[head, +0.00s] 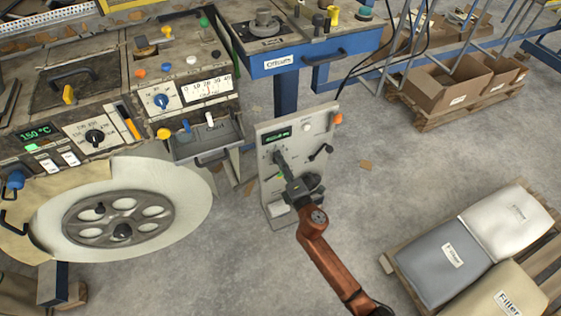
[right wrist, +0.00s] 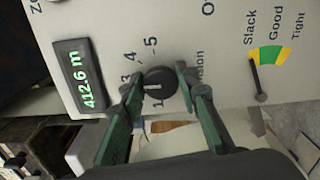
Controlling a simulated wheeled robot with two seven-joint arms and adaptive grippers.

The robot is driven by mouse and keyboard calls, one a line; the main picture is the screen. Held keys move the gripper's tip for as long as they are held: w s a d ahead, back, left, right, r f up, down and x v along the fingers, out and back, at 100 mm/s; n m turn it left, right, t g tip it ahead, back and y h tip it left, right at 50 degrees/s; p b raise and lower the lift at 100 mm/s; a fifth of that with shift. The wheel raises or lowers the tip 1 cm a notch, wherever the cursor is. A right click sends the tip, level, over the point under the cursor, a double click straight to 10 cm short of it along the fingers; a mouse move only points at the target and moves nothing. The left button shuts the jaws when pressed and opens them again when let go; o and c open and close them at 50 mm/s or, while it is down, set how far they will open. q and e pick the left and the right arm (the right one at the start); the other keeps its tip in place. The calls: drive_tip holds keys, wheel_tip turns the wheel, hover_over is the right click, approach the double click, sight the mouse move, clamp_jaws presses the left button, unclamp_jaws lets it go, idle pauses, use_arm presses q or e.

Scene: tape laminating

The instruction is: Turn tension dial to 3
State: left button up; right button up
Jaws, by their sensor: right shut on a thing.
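The black tension dial (right wrist: 160,85) sits on a pale panel, with numerals around it, in the right wrist view. My right gripper (right wrist: 157,84) has its green fingers on either side of the dial and is shut on it. The dial's white mark is on its left side, toward the 3; a finger partly covers the nearby numerals, so the exact setting is unclear. In the head view my right gripper (head: 282,165) is at the front of the upright panel (head: 270,139), hiding the dial. My left gripper is not in view.
A gauge (right wrist: 269,60) marked Slack, Good and Tight has its needle at the yellow Slack end. A green display (right wrist: 89,75) reads about 412.6 m. A large reel (head: 125,217) stands left; a pallet with sacks (head: 445,258) stands right. Grey floor is open between.

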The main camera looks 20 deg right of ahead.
drive_tip(key=shift+d+f, duration=0.1)
drive_tip(key=shift+f, duration=0.05)
drive_tip(key=o, duration=1.1)
drive_tip(key=shift+s, duration=0.1)
drive_tip(key=s, duration=1.2)
drive_tip(key=shift+d, duration=0.2)
drive_tip(key=shift+w, duration=0.1)
